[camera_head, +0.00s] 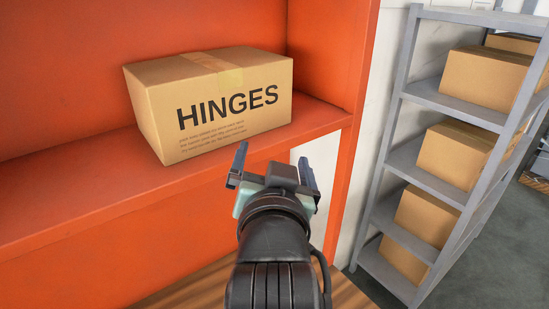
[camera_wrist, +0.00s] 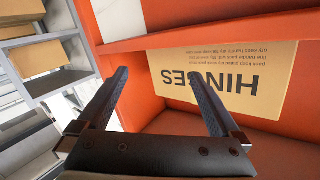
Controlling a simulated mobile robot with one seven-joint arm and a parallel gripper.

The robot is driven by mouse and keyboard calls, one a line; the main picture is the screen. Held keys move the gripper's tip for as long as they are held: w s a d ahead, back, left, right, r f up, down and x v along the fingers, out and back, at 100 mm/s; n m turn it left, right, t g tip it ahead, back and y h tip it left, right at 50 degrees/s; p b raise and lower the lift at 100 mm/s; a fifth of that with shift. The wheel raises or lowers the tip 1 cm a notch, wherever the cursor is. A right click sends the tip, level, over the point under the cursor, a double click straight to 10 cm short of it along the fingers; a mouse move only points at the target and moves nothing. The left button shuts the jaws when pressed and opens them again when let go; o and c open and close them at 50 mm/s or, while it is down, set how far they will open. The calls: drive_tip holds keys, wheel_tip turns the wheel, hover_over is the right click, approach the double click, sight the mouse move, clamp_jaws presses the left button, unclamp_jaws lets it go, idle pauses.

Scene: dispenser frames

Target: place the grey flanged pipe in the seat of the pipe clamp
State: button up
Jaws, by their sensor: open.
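My gripper (camera_head: 275,163) is open and empty in the head view, in front of the orange shelf and to the lower right of the box on it. In the wrist view my gripper (camera_wrist: 158,88) shows both fingers spread apart with nothing between them. The grey flanged pipe and the pipe clamp are not visible in either view.
A cardboard box marked HINGES (camera_head: 212,104) stands on an orange shelf (camera_head: 70,200). It appears upside down in the wrist view (camera_wrist: 222,75). A grey rack (camera_head: 455,108) with several cardboard boxes stands at the right. A wooden surface (camera_head: 185,287) lies below.

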drive_tip(key=s+r+n+t, duration=0.1)
drive_tip(key=s+r+t, duration=0.4)
drive_tip(key=r, duration=0.8)
drive_tip(key=s+r+n+t, duration=0.2)
drive_tip(key=s+r+t, duration=0.3)
drive_tip(key=s+r, duration=0.4)
wheel_tip(320, 180, up, 4)
drive_tip(key=shift+r+t, duration=0.25)
drive_tip(key=shift+t, duration=0.15)
drive_tip(key=shift+s, duration=0.1)
